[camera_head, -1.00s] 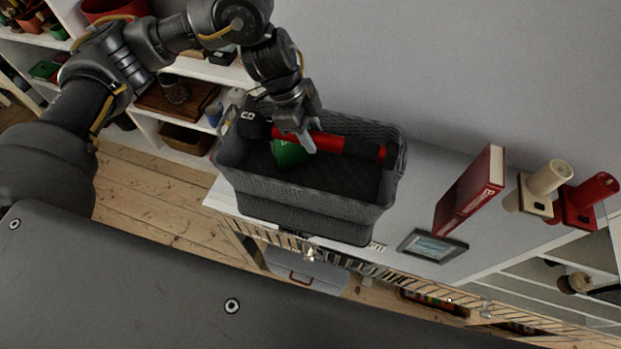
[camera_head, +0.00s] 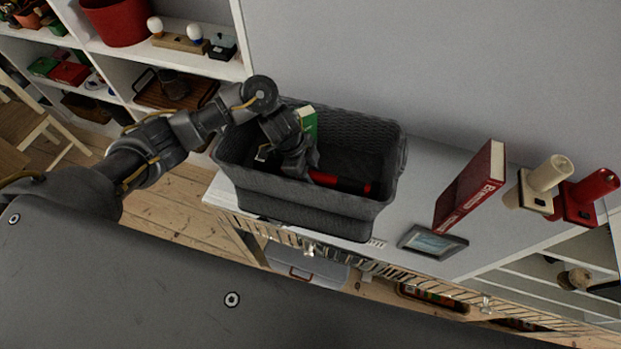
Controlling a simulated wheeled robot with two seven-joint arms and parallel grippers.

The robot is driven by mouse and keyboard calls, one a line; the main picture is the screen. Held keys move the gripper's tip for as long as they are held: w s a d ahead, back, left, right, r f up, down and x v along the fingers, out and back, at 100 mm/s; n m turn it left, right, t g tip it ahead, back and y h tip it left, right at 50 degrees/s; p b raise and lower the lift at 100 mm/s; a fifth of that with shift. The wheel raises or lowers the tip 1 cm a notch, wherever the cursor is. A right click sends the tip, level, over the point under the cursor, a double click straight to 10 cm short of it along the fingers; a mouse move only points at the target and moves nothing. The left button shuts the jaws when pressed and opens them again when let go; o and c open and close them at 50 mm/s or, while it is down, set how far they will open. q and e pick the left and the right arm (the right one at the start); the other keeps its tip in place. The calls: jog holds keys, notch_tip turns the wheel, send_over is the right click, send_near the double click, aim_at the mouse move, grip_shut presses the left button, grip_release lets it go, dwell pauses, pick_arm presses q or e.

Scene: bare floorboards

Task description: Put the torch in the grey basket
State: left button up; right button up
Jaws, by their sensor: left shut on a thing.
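The grey basket (camera_head: 310,208) stands on the white shelf top against the wall. The torch (camera_head: 345,184), red with a black end, lies low inside the basket, its left part hidden behind my gripper. My left gripper (camera_head: 312,178) reaches down into the basket and is shut on the torch. A green thing (camera_head: 308,120) shows at the basket's back rim, partly hidden by my left arm. My right gripper is not in view.
A red book (camera_head: 470,188) stands right of the basket, with a small picture frame (camera_head: 432,244) in front of it. A cream torch-like object (camera_head: 540,184) and a red one (camera_head: 590,197) stand farther right. Shelves with a red pot (camera_head: 118,20) are at the back left.

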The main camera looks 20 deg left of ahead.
pick_arm(q)
notch_tip(320, 180, down, 3)
jog(key=shift+f+b, duration=0.1)
jog(key=shift+b, duration=0.2)
jog(key=o, duration=1.1)
jog(key=shift+f, duration=0.1)
jog(key=shift+o, duration=0.2)
jog(key=shift+r, duration=0.35)
jog(key=p+v, duration=0.1)
jog(key=v, duration=1)
jog(key=shift+a+r, duration=0.25)
